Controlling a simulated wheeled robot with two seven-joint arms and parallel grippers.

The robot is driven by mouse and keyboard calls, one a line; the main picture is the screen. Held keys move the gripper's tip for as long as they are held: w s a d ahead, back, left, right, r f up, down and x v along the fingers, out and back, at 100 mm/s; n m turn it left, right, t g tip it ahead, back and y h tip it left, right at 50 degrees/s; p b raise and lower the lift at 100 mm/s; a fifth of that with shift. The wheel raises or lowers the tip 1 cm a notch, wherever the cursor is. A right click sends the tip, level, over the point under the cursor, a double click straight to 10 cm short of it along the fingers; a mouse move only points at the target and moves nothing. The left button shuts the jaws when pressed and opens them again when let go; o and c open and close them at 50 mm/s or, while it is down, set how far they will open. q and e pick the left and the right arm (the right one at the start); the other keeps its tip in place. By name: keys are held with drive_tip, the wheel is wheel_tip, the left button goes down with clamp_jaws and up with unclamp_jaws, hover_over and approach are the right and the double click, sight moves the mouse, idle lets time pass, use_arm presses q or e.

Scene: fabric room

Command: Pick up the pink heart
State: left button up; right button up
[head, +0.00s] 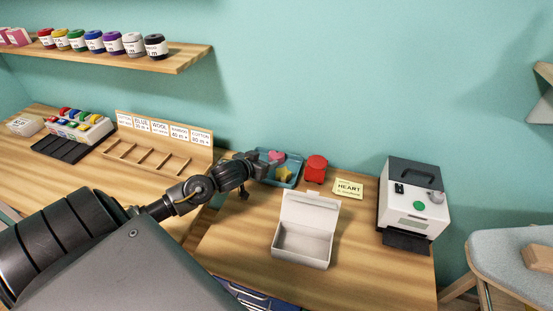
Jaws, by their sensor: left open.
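The pink heart (276,156) lies in a blue tray (295,181) at the back of the wooden table. A yellow star (284,174) lies in the same tray, just in front of the heart. My left gripper (256,166) is at the left side of the tray, close to the heart. It is open, and its fingers are small and partly dark in this view, so I cannot tell whether they touch the heart. My right gripper is not in view.
A red container (315,169) stands right of the tray, beside a yellow HEART note (348,188). An open white box (303,246) stands in front. A white machine (413,200) is at the right. A wooden rack (150,158) stands on the left table.

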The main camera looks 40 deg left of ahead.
sight(274, 156)
use_arm(q)
drive_tip(key=shift+w+a+f, duration=0.1)
drive_tip(key=shift+w+f, duration=0.1)
drive_tip(key=shift+w, duration=0.3)
drive_tip(key=shift+f, duration=0.1)
drive_tip(key=shift+w+a, duration=0.1)
drive_tip(key=shift+w, duration=0.05)
drive_tip(key=x, duration=0.5)
drive_tip(key=shift+f+p, duration=0.25)
drive_tip(key=shift+p, duration=0.05)
drive_tip(key=c, duration=0.7)
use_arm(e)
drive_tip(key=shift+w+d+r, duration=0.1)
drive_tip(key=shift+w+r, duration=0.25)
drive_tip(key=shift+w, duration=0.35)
